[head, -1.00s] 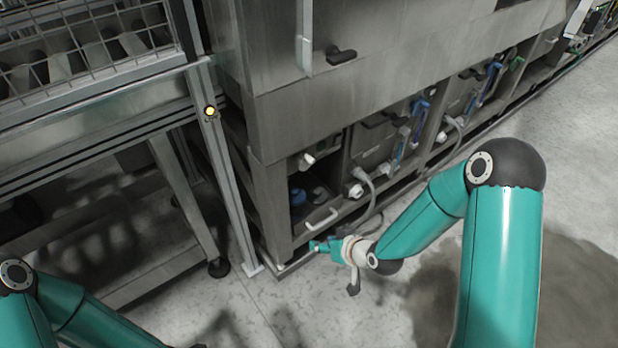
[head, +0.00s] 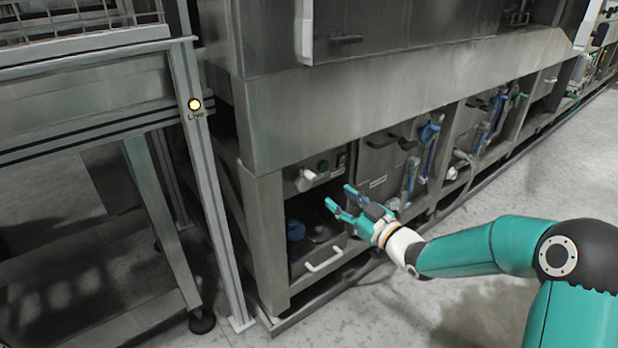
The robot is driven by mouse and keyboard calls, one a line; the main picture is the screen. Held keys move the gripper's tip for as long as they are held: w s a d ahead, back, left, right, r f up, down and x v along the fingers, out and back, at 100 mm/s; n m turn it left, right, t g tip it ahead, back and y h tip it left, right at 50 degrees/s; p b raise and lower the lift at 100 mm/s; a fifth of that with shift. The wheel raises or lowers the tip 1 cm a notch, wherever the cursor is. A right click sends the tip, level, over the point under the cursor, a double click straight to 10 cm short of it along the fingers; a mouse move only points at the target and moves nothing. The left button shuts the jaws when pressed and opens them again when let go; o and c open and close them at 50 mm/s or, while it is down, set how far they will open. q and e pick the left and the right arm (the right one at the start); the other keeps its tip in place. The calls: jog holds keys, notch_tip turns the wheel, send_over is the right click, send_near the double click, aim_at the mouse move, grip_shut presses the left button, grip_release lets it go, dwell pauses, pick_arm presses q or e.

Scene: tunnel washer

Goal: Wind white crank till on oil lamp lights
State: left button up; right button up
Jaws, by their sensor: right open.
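A small white crank (head: 307,174) sticks out at the left of a grey panel above an open bay low in the machine. A dark green round lamp or button (head: 323,165) sits to its right on the panel and looks unlit; I cannot read its label. My right gripper (head: 341,198) is open and empty, its two teal fingers pointing left in front of the bay. In the picture it is below and right of the crank, apart from it. My left gripper is out of view.
A white pull handle (head: 323,262) sits low on the bay front. A blue-capped container (head: 295,230) is inside. A lit yellow lamp marked "Live" (head: 194,104) is on the metal frame post at left. Bare floor (head: 400,310) lies in front.

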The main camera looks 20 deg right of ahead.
aim_at(306, 173)
jog(key=b+x, duration=0.2)
jog(key=x, duration=1.2)
jog(key=shift+w+a+f, duration=0.1)
